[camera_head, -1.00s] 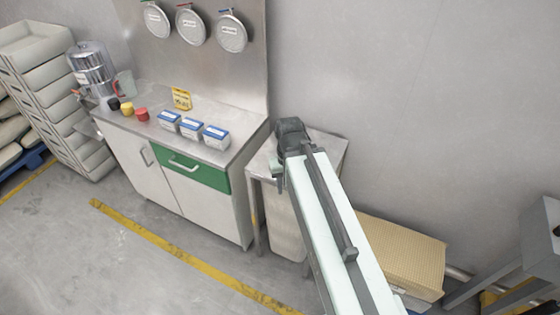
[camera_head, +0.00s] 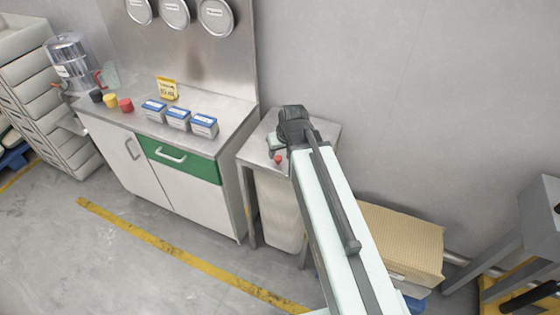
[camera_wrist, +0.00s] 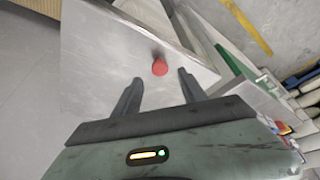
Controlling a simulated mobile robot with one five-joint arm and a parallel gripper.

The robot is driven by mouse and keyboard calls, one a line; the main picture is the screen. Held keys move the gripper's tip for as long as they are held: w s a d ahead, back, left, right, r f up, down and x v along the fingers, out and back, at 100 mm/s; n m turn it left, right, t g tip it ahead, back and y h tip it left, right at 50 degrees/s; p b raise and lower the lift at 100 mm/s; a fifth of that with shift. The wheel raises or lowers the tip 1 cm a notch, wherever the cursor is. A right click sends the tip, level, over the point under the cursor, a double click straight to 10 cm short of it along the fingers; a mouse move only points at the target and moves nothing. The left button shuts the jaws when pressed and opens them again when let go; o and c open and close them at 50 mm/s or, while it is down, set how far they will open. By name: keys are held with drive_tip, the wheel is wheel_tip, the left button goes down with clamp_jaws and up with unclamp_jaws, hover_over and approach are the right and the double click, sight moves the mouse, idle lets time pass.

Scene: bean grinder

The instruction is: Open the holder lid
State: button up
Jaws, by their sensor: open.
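A small red knob-like piece (camera_wrist: 160,67) sits on a bare metal tabletop (camera_wrist: 105,60) in the wrist view. It lies just ahead of the gap between the fingers of my gripper (camera_wrist: 160,79), which is open and empty. In the head view the red piece (camera_head: 278,159) shows on the small side table (camera_head: 262,150), below the dark end of my arm. A silver cylindrical machine (camera_head: 70,65) stands at the far left of the long counter. I cannot tell for certain which thing is the holder lid.
The counter (camera_head: 215,95) left of the side table carries blue-topped boxes (camera_head: 178,119), a yellow sign (camera_head: 167,89), and black, yellow and red cups (camera_head: 125,105). Round labelled discs (camera_head: 216,16) are on the wall. A cardboard box (camera_head: 405,240) lies right of my arm.

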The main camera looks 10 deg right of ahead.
sight(278, 158)
drive_tip(key=b+x, duration=0.4)
drive_tip(key=x, duration=0.1)
drive_tip(key=shift+f, duration=0.3)
drive_tip(key=shift+r, duration=0.15)
clamp_jaws()
idle(0.8)
